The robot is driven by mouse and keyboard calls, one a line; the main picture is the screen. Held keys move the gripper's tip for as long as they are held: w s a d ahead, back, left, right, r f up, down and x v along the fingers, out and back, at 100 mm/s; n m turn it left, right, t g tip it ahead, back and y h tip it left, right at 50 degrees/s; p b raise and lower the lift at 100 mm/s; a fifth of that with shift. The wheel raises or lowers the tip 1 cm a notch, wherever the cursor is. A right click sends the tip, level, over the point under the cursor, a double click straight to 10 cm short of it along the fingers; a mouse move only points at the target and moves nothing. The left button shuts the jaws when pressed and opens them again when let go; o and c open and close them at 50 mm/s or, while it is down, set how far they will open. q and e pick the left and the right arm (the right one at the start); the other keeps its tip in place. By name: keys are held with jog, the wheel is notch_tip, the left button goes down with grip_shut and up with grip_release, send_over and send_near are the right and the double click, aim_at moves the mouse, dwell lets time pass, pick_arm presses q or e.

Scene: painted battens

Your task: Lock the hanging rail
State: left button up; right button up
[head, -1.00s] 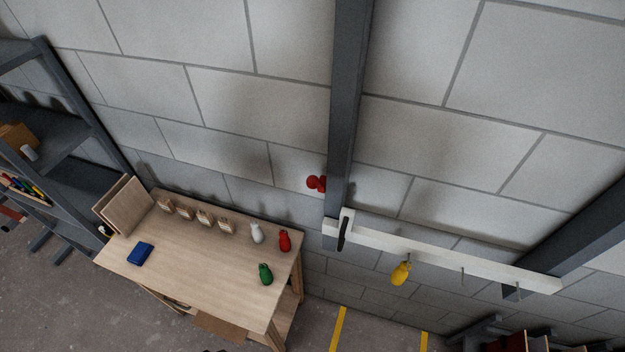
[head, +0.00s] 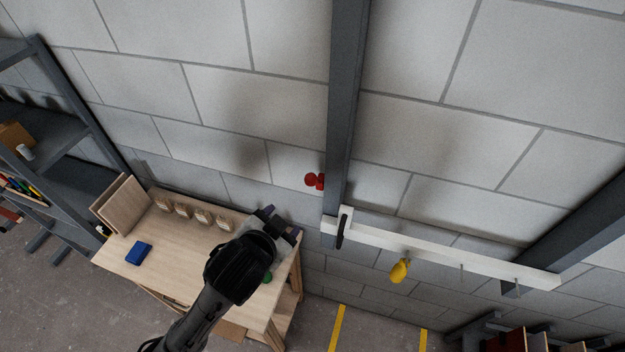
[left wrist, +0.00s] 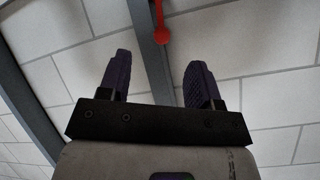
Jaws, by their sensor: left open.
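The white hanging rail (head: 450,256) runs between two dark posts on the wall, with a black handle (head: 342,232) at its left end. A yellow pear-shaped item (head: 399,271) hangs from a peg on it. My left gripper (head: 280,222) is open and empty, left of the rail and below the knob in the picture. Its two fingers (left wrist: 158,78) stand apart in the left wrist view. My right gripper is not in view.
A dark shelf (head: 60,130) stands at the left. The wall around the knob is clear.

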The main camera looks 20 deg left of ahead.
aim_at(312, 180)
pick_arm(q)
jog(key=w+f+m, duration=0.2)
jog(key=w+m, duration=0.3)
jog(key=m, duration=0.4)
jog(key=w+d+f+m+t+y, duration=0.1)
jog(key=w+m, duration=0.5)
jog(key=m, duration=0.3)
jog(key=w+f+m, duration=0.2)
jog(key=w+m, duration=0.4)
jog(key=m, duration=0.3)
jog(key=shift+w+d+f+m+t+y, duration=0.2)
jog(key=shift+d+f+m+t+y, duration=0.1)
jog(key=shift+m+t, duration=0.1)
jog(key=shift+a, duration=0.1)
grip_shut()
